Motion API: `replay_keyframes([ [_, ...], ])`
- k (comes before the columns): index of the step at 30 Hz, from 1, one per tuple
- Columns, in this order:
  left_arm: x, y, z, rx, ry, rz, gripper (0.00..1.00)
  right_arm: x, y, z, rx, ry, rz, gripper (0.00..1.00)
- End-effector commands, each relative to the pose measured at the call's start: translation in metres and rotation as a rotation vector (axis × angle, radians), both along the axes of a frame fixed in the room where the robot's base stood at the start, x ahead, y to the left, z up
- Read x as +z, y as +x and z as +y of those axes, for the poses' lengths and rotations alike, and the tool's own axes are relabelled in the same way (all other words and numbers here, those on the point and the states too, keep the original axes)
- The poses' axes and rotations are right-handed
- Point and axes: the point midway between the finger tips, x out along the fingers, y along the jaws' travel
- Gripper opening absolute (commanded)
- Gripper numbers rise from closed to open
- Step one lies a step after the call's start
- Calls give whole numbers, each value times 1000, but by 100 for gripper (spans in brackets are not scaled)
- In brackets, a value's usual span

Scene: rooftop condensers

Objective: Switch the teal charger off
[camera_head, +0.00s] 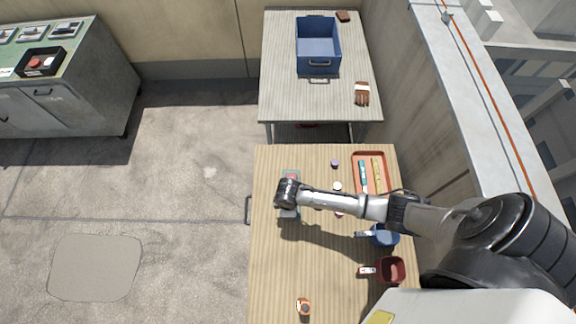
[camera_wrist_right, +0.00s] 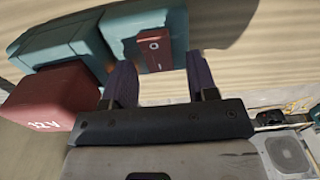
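The teal charger (camera_head: 289,212) is on the wooden table under my right gripper, which hides most of it in the head view. In the right wrist view the charger (camera_wrist_right: 60,42) fills the upper left, with a red rocker switch (camera_wrist_right: 155,50) marked O and I. A dark red block (camera_wrist_right: 52,98) lettered 12 V is beside it. My right gripper (camera_wrist_right: 160,70) is open, its two dark purple fingers on either side of the switch's lower end. I cannot tell whether they touch the charger. My left gripper is in neither view.
A grey table behind holds a blue crate (camera_head: 318,67) and a glove (camera_head: 362,94).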

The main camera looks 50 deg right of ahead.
Motion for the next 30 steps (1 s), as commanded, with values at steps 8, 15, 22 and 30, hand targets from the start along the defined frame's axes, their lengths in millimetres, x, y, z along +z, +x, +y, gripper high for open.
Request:
replay_keyframes([
  [8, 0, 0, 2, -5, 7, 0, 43, 0, 0, 0, 0, 0, 0, 26],
  [15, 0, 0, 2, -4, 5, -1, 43, 0, 0, 0, 0, 0, 0, 4],
  [22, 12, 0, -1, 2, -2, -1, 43, 4, -3, -3, -1, 61, -59, 4],
  [30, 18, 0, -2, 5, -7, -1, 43, 3, -5, -4, 0, 170, -168, 4],
])
